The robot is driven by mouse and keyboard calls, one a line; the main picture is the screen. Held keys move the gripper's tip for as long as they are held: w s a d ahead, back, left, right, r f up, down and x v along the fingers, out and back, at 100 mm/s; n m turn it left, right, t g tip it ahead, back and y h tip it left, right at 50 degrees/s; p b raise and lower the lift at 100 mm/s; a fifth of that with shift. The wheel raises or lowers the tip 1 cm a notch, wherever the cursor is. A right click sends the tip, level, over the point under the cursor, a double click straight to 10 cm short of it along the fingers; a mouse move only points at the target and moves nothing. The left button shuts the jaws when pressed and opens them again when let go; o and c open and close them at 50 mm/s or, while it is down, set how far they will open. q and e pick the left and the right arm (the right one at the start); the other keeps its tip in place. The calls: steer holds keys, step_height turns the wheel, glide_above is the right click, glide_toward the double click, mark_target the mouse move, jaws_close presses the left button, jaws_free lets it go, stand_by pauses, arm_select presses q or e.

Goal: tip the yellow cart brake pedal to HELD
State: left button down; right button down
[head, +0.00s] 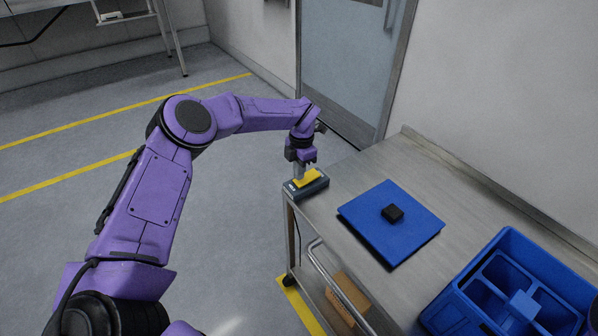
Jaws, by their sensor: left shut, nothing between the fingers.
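The yellow brake pedal (309,178) sits on a dark grey-blue base (306,189) at the near left corner of the steel cart top (345,259). Small lettering on the base is too small to read. My left gripper (299,178) points down at the left end of the pedal, with its fingers shut and empty. It is at or just above the pedal; I cannot tell if it touches. The pedal's exact tilt is hard to tell at this size. My right gripper is not in view.
A blue mat (377,236) with a small black block (392,213) lies on the cart top. A blue divided bin (445,316) stands at the right. A cardboard box (347,298) is on the lower shelf. A door (353,55) and wall are behind. The floor at left is open.

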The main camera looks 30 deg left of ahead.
arm_select(q)
step_height(320, 180, up, 4)
steer(key=p, duration=0.3)
steer(key=shift+a+f, duration=0.1)
step_height(320, 180, up, 10)
steer(key=s+b, duration=0.1)
steer(key=shift+s+a+b, duration=0.25)
steer(key=shift+b, duration=0.15)
